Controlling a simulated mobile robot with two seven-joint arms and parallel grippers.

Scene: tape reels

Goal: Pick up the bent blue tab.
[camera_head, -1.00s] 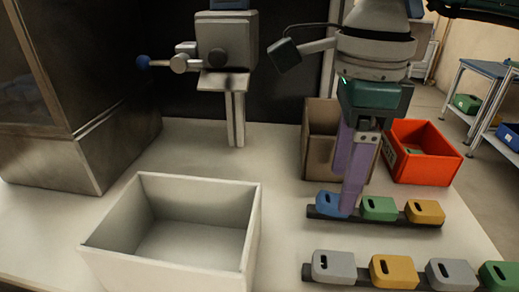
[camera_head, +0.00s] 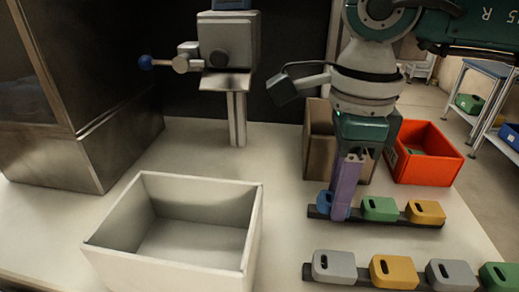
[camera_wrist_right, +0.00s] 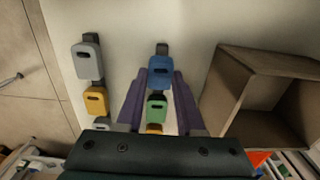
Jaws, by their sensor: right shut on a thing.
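The blue tab (camera_head: 324,199) sits at the left end of the back black rail, beside a green tab (camera_head: 379,208) and a yellow tab (camera_head: 425,212). My right gripper (camera_head: 340,214) has its purple fingers down at the blue tab and hides part of it. In the right wrist view the blue tab (camera_wrist_right: 161,66) lies between the two fingertips, and the gripper (camera_wrist_right: 160,76) is shut on it. It still appears at the rail. Whether it is bent cannot be made out. My left gripper is not in view.
A front rail carries several tabs, including a grey one (camera_head: 333,266) and a yellow one (camera_head: 394,271). A white open box (camera_head: 254,225) stands at the left. A brown box (camera_head: 319,150) and a red bin (camera_head: 447,160) stand behind the back rail. A grey machine (camera_head: 228,45) is farther back.

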